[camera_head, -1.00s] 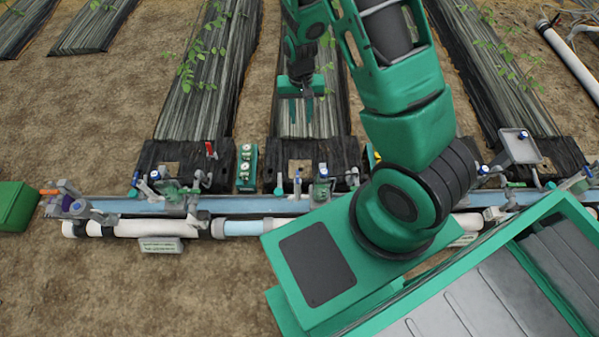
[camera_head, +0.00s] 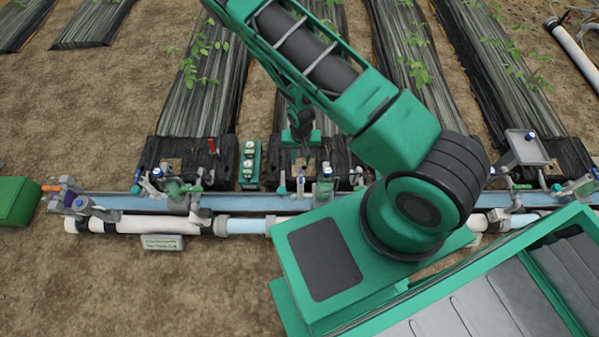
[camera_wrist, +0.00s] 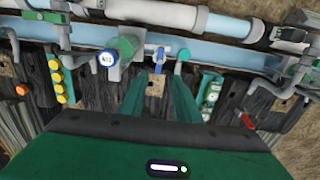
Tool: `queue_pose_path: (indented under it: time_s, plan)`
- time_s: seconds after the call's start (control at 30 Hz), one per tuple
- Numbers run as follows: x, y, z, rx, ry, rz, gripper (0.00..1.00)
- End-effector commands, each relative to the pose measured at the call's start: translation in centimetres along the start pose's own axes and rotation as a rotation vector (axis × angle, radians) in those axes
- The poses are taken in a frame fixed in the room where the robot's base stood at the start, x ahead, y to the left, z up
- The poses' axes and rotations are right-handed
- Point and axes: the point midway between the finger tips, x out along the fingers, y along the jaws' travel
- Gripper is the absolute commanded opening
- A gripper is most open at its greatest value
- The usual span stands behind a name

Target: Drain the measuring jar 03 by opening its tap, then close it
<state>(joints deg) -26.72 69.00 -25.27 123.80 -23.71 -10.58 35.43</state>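My gripper (camera_head: 302,155) hangs over the black mat edge, just behind the blue pipe line. In the wrist view my gripper (camera_wrist: 170,85) is open, its two green fingers apart with nothing between them. A small blue-handled tap (camera_wrist: 160,55) stands just beyond the fingertips, apart from them as far as I can tell. Beside it is a green cylinder with a blue-ringed white cap (camera_wrist: 108,58), perhaps a measuring jar; its label is too small to read. In the head view this capped cylinder (camera_head: 323,188) is right of the gripper. No number 03 is readable.
A teal-capped fitting (camera_wrist: 182,55) stands close on the other side of the blue tap. A green gauge block (camera_head: 250,165) is left of my gripper. A red-handled valve (camera_head: 212,146) is farther left. The blue pipe (camera_head: 255,202) runs along the front.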

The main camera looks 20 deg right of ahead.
Motion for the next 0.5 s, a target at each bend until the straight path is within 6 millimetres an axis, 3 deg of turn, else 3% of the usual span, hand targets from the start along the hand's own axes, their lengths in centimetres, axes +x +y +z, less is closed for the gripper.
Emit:
queue_pose_path:
  time_s: [0.17,0.5]
  plan:
    - [1.5,0.0,0.0,-0.001,0.000,0.001,0.30]
    - [6.5,0.0,0.0,-0.004,0.000,0.003,0.30]
